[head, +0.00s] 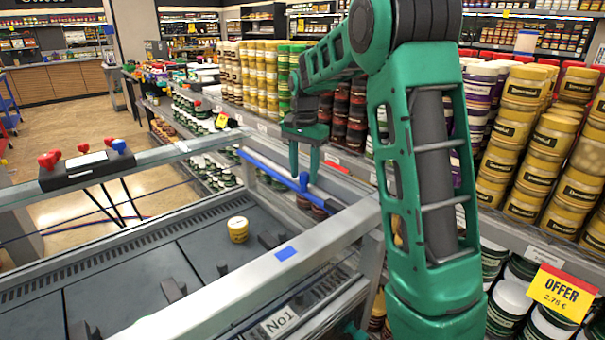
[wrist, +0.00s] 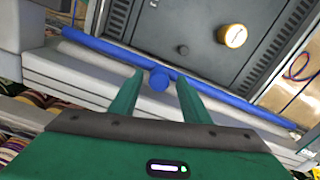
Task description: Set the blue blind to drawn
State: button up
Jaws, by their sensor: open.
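The blind shows as a blue bar with a round blue knob (head: 303,184) at its middle, lying along the far right side of the glass-edged case. The bar (head: 262,161) runs slantwise across the case's corner; in the wrist view the bar (wrist: 100,47) crosses the picture and its knob (wrist: 159,80) faces me. My green gripper (head: 303,172) is open, with its fingers pointing down at the knob. In the wrist view the fingers (wrist: 160,84) stand on either side of the knob, with gaps visible. Whether any blind material is out is not clear.
The case's metal rim (head: 330,225) carries a blue patch (head: 286,253). A yellow jar (head: 238,230) stands on the dark floor inside. A black block with red and blue knobs (head: 88,165) sits on the left rail. Shelves of stacked jars (head: 540,140) crowd the right side, beside my arm.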

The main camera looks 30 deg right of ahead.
jog(key=shift+f, duration=0.15)
jog(key=shift+c, duration=0.6)
grip_shut()
